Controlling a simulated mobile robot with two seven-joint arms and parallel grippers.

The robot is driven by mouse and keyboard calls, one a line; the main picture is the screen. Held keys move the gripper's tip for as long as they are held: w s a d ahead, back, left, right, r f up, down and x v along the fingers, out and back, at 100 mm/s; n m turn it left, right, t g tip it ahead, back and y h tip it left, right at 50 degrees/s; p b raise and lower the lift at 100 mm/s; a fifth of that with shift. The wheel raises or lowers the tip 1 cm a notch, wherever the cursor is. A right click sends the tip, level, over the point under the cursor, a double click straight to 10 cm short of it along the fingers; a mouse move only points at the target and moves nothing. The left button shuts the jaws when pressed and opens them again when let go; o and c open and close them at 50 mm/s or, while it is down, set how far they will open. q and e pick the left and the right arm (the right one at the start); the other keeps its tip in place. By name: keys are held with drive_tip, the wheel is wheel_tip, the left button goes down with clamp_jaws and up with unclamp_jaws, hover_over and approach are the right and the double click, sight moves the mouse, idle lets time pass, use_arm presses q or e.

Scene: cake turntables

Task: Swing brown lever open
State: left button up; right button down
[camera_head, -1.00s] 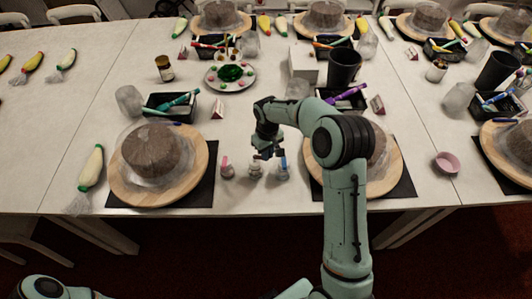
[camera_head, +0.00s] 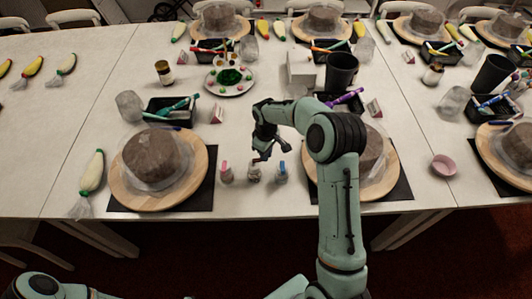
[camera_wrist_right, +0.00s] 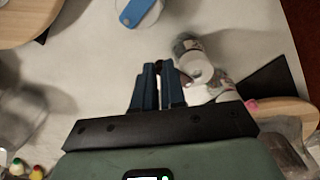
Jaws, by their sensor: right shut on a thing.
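Three small white containers stand in a row near the table's front edge. In the head view, one has a pink lever (camera_head: 225,171), one a blue lever (camera_head: 281,172), and the middle container (camera_head: 254,173) is between them. My right gripper (camera_head: 260,157) is just above the middle container. In the right wrist view, my right gripper's fingers (camera_wrist_right: 158,68) are nearly together beside the middle container (camera_wrist_right: 192,58), shut on the brown lever, which they mostly hide. The blue lever (camera_wrist_right: 136,12) shows at the top. My left gripper is out of view.
Cakes on round wooden turntables stand left (camera_head: 120,195) and right (camera_head: 385,188) of the containers. The table front between the turntables is mostly free.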

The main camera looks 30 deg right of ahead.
drive_tip(key=c, duration=1.2)
unclamp_jaws()
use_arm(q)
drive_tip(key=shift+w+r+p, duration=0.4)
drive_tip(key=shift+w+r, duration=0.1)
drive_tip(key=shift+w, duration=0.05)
use_arm(e)
wheel_tip(320, 180, up, 13)
drive_tip(key=shift+r, duration=0.2)
